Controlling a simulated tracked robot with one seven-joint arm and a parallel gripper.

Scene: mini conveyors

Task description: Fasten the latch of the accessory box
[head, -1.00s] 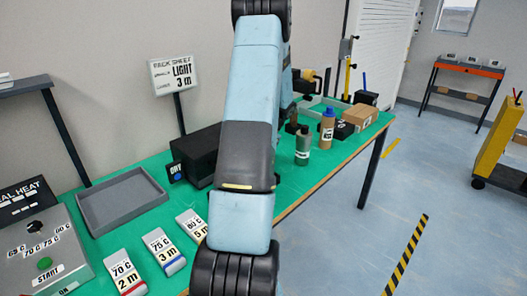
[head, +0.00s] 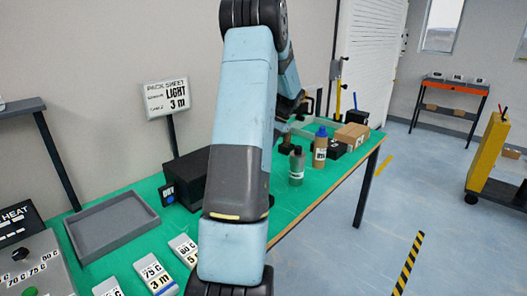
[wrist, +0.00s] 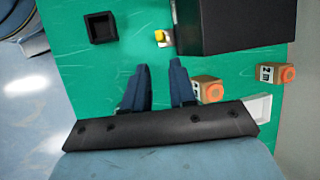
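In the wrist view a large black box (wrist: 235,25) stands on the green table, cut off by the top edge. A small yellow piece on a pale plate (wrist: 162,38) sits at its left side; it may be the latch, but its state is too small to tell. My gripper (wrist: 158,66) is open and empty, its two dark blue fingers apart, just below the yellow piece in the picture and not visibly touching it. In the head view my arm hides most of the gripper and the area around it. I cannot tell which head-view box is the accessory box.
In the wrist view, orange-topped brown blocks (wrist: 208,89) (wrist: 275,74) lie near the box, and a small black tray (wrist: 101,27) is at upper left. In the head view, a grey tray (head: 92,246), black dryer-like box (head: 187,178) and bottles (head: 297,165) stand on the table.

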